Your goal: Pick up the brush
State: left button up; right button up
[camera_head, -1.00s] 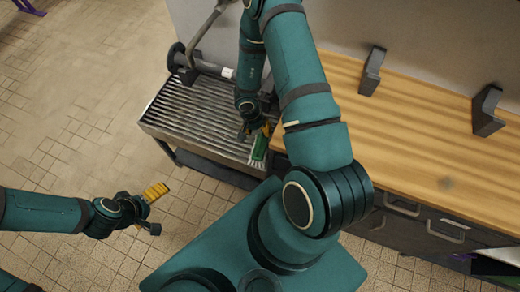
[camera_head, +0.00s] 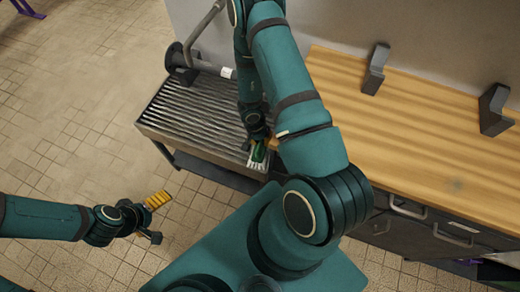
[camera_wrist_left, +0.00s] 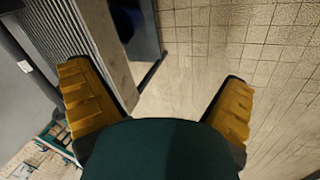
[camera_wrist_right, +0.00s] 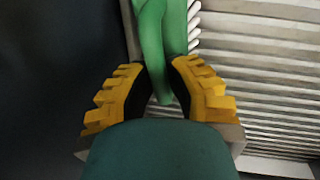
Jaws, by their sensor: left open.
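The brush (camera_head: 259,152) has a green handle and white bristles. It is at the right end of the slatted metal rack, partly hidden by my right arm and gripper in the head view. My right gripper (camera_head: 258,138) is at the brush. In the right wrist view its yellow-padded fingers (camera_wrist_right: 158,72) are close together on both sides of the green handle (camera_wrist_right: 153,35), shut on it. Whether the brush is clear of the slats I cannot tell. My left gripper (camera_wrist_left: 155,92) is open and empty, over the tiled floor; it also shows in the head view (camera_head: 158,214).
The slatted rack (camera_head: 185,108) has a grey pipe fitting (camera_head: 183,62) at its back. A wooden worktop (camera_head: 420,130) with dark brackets (camera_head: 376,68) and drawers stands to the right. The tiled floor (camera_head: 75,110) at left is open.

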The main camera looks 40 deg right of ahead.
grip_shut()
notch_tip(320, 180, up, 9)
jog(key=p, duration=0.4)
jog(key=shift+r+p, duration=0.4)
jog(key=shift+r, duration=0.15)
pick_arm(q)
jog(key=shift+t, duration=0.3)
jog(key=r, duration=0.1)
jog(key=w+r, duration=0.1)
jog(key=r, duration=0.2)
jog(key=shift+w+a+r, duration=0.15)
jog(key=shift+w+r, duration=0.15)
jog(key=shift+r, duration=0.1)
pick_arm(e)
jog(key=shift+a, duration=0.1)
